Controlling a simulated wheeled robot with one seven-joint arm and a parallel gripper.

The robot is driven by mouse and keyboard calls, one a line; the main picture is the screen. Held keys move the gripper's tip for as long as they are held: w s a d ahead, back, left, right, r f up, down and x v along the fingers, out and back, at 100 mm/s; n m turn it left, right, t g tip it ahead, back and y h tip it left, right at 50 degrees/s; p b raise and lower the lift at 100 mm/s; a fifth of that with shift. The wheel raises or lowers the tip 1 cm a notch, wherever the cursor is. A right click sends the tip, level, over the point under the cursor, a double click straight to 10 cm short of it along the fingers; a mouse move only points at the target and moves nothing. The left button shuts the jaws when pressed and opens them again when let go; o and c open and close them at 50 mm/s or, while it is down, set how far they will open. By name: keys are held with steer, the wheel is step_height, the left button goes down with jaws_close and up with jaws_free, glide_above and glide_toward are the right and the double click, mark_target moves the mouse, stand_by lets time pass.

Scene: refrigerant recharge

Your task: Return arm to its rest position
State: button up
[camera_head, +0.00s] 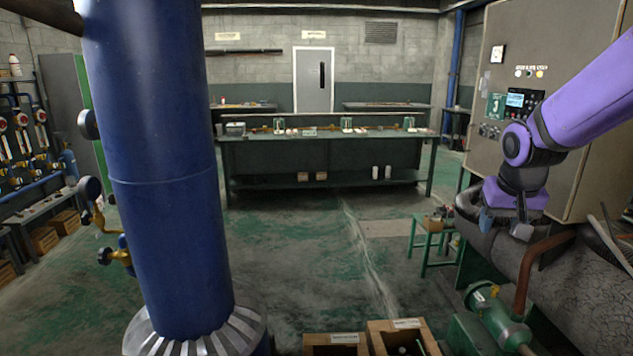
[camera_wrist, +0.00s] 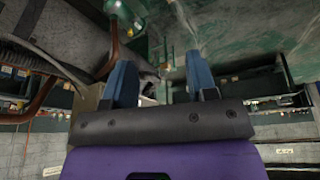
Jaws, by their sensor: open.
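My purple arm reaches in from the right edge of the head view. My gripper (camera_head: 505,215) hangs at its end, in front of the grey machine cabinet and over the dark insulated pipework. In the wrist view the two blue fingers of my gripper (camera_wrist: 160,85) stand apart with a gap between them. Nothing shows held between them.
A grey control cabinet (camera_head: 562,90) and dark insulated pipework (camera_head: 590,275) stand close to my arm. A green pump (camera_head: 495,312) and open boxes (camera_head: 400,338) sit below. A blue column (camera_head: 160,170) rises at left. The middle floor (camera_head: 310,250) is mostly clear.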

steer(key=s+a+r+n, duration=0.1)
steer(key=s+r, duration=0.1)
steer(key=s, duration=0.5)
steer(key=s+a+r+n+t, duration=0.1)
steer(key=s+a+r, duration=0.1)
steer(key=s, duration=0.6)
steer(key=s+a+r+y, duration=0.1)
steer(key=s+r, duration=0.3)
steer(key=s, duration=0.4)
steer(key=shift+s+a+r+n+t, duration=0.15)
steer(key=shift+a+r+n+t, duration=0.2)
steer(key=shift+a, duration=0.2)
steer(key=shift+f, duration=0.1)
steer(key=shift+c, duration=0.9)
steer(key=shift+d, duration=0.1)
